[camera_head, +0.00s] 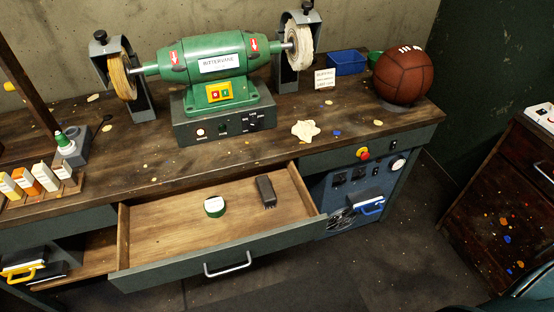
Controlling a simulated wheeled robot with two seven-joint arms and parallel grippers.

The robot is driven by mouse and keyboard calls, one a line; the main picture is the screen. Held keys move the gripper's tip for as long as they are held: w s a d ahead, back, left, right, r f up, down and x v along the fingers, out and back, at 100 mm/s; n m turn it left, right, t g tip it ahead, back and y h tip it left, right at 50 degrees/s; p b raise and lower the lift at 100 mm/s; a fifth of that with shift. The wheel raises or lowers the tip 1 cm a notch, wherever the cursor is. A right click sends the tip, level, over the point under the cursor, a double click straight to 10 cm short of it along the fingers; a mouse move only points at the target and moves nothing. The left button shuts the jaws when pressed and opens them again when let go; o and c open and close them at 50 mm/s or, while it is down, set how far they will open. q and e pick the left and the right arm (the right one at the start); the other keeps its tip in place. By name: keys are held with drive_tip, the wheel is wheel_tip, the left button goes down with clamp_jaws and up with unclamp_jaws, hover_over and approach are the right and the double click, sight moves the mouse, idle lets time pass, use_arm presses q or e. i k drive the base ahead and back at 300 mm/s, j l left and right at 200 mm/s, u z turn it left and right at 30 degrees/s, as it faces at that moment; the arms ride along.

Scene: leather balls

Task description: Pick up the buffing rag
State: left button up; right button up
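The buffing rag appears to be the crumpled cream cloth (305,130). It lies flat on the dark wooden workbench (150,160), in front of and to the right of the green buffing machine's base. Nothing covers it, and the bench around it is mostly clear.
The green buffing machine (205,62) stands behind the rag. A brown leather ball (403,76), a blue tray (346,62) and a small sign (325,78) are to the right. An open drawer (150,225) juts out below, holding a round tin (214,206) and a dark brush (266,191).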

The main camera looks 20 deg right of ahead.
sight(305, 130)
drive_tip(key=l, duration=1.1)
drive_tip(key=k+l, duration=0.1)
drive_tip(key=l, duration=1.05)
drive_tip(key=l+u, duration=0.1)
drive_tip(key=l, duration=1)
drive_tip(key=k, duration=0.05)
